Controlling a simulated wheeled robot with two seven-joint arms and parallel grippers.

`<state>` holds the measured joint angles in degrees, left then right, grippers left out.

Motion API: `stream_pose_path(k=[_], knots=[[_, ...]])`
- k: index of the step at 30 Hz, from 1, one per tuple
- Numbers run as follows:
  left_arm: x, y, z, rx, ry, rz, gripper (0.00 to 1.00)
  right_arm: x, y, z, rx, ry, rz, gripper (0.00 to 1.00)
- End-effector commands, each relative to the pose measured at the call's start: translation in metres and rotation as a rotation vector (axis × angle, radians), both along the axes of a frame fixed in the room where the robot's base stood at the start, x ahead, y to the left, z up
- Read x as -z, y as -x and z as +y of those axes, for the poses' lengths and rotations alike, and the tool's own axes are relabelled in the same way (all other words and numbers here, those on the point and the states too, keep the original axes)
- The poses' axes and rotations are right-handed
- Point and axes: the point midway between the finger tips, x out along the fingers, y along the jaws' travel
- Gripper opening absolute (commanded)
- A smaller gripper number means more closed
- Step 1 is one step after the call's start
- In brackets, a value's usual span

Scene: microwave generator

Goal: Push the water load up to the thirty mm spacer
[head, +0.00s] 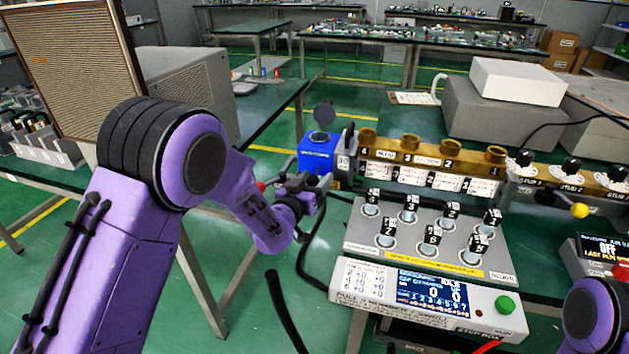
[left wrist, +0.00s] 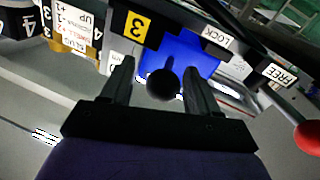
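A blue box (head: 318,152), which looks like the water load, stands at the left end of the brass waveguide row; its blue face (left wrist: 180,58) also shows in the left wrist view. A thin upright plate (head: 345,152) stands between the box and the brass; I cannot tell whether it is the thirty mm spacer. My left gripper (head: 322,184) is just in front of the box. In the left wrist view its fingers (left wrist: 160,90) are apart, with a dark round knob (left wrist: 163,84) between them and gaps beside it. My right gripper is out of view.
Labels LOCK (left wrist: 217,37) and FREE (left wrist: 276,72) lie beyond the fingers, with a red ball (left wrist: 308,137) at the right. A grey panel of numbered sockets (head: 425,240) and a control box with a green button (head: 504,305) stand right of my left gripper.

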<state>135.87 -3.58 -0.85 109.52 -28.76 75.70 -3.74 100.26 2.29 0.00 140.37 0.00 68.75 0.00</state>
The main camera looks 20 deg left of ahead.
Motion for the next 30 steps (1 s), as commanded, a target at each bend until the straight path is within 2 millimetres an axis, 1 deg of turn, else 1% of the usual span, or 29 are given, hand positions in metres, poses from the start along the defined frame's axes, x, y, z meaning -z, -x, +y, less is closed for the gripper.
stream_pose_path(k=[2,5,12,15,17,21,30], knots=[[0.0,0.002,0.001,-0.001,0.0,0.0,0.6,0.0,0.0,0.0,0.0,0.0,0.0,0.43],[0.0,0.015,0.002,-0.001,0.0,0.0,0.6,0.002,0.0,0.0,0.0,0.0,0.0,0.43],[0.001,0.072,0.01,0.001,-0.001,0.002,0.6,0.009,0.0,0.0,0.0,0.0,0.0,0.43],[0.001,0.09,0.012,0.002,-0.001,0.001,0.6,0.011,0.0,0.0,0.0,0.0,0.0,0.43],[0.001,0.097,0.013,0.001,-0.002,0.0,0.6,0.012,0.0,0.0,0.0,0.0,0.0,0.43],[0.0,0.104,0.014,0.002,-0.001,0.0,0.6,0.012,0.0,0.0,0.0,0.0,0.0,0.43],[0.0,0.104,0.014,0.002,-0.001,0.0,0.6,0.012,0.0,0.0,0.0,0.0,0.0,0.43]])
